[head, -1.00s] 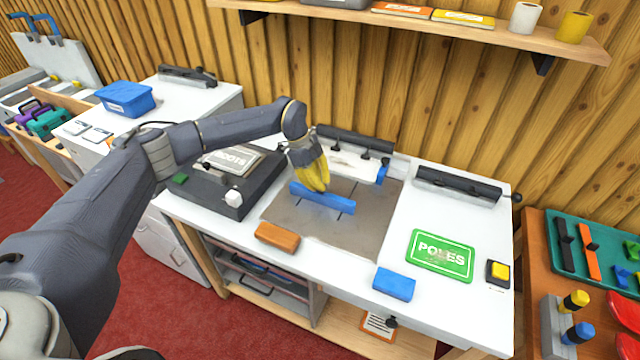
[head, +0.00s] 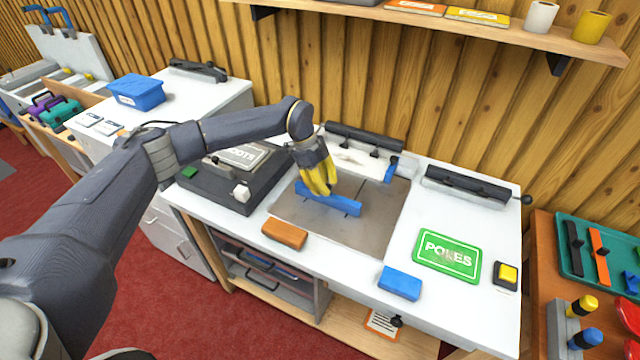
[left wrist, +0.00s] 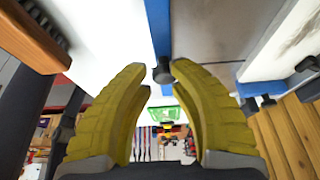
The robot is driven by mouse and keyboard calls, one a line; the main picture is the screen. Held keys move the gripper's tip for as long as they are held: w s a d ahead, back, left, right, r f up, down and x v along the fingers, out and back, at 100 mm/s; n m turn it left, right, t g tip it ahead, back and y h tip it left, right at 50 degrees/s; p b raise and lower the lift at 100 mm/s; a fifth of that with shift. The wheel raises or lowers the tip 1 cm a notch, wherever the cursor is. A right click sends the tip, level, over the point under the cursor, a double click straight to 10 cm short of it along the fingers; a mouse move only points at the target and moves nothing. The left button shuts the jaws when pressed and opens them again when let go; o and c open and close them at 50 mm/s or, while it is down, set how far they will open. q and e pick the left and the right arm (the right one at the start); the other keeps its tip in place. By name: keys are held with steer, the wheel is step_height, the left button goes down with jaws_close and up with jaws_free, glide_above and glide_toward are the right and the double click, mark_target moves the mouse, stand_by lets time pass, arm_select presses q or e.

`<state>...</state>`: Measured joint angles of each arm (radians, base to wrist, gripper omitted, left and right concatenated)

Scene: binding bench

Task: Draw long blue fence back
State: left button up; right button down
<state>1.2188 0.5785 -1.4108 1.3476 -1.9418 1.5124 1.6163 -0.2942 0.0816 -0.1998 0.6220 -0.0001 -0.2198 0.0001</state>
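The long blue fence (head: 345,205) lies slantwise on the grey plate (head: 378,222) of the middle bench. My left gripper (head: 326,190) is at the fence, pointing down, its yellow fingers covering part of it. In the left wrist view the fingertips (left wrist: 161,68) are a small gap apart. A blue bar (left wrist: 158,30) runs from the top edge to this gap, with a dark round knob (left wrist: 163,75) at its end. I cannot tell whether the fingers press on the bar or knob. My right gripper is not in view.
A short blue lever (head: 391,170) stands at the plate's back right. A dark box (head: 215,190) stands left. The white top right of the plate has free room.

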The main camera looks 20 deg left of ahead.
arm_select(q)
steer(key=o, duration=0.5)
steer(key=shift+o, duration=0.2)
steer(key=s+v, duration=0.1)
steer(key=v, duration=1.1)
steer(key=shift+w, duration=0.45)
steer(key=shift+d, duration=0.1)
